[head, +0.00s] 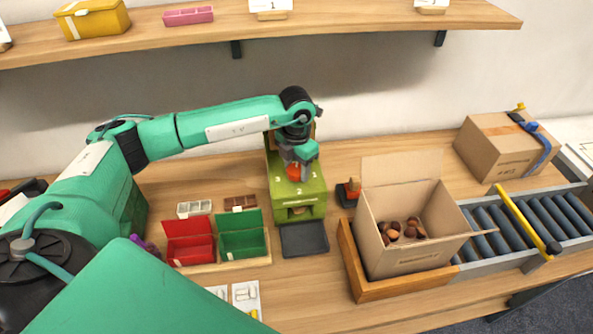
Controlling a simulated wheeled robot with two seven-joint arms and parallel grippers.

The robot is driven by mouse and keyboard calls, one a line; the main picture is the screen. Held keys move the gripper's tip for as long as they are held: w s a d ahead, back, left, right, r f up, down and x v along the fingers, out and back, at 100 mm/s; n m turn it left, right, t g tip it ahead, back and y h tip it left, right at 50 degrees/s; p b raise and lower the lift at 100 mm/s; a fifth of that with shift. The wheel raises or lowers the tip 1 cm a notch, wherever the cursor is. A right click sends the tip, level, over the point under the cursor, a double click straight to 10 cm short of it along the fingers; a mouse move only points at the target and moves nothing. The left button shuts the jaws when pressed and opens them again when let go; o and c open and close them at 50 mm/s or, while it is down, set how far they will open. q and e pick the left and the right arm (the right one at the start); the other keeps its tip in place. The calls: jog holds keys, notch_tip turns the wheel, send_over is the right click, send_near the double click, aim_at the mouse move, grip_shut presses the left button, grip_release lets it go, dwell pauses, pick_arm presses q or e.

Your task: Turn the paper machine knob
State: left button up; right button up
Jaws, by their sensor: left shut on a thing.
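The paper machine (284,200) is a green box with a tall back panel, standing against the back of the table. Its red-orange knob (294,173) is on the top face, with number marks around it. My left gripper (295,165) points down from above and is shut on the knob, covering part of it. A dark tray (304,239) lies in front of the machine. My right gripper is not in view.
A red bin (190,243) and a green bin (241,236) stand left of the machine. An open carton (405,256) with chestnuts stands right, beside a roller conveyor (530,222) and a closed carton (505,146). A shelf (340,22) runs above.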

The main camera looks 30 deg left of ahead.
pick_arm(q)
jog(key=m+b, duration=0.4)
jog(key=b, duration=0.1)
jog(key=shift+f, duration=0.2)
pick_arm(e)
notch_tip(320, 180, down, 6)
pick_arm(q)
jog(key=m+b, duration=0.6)
jog(key=shift+m, duration=0.4)
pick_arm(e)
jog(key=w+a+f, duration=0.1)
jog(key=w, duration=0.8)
pick_arm(q)
jog(key=m+b, duration=0.3)
jog(key=m, duration=0.1)
jog(key=shift+r, duration=0.2)
jog(key=shift+r+m+b, duration=0.1)
jog(key=shift+m+b, duration=0.25)
jog(key=shift+m, duration=0.15)
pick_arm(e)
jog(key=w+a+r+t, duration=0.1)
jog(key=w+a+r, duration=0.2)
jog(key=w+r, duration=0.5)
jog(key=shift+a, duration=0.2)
pick_arm(q)
jog(key=o, duration=1)
jog(key=shift+c, duration=0.2)
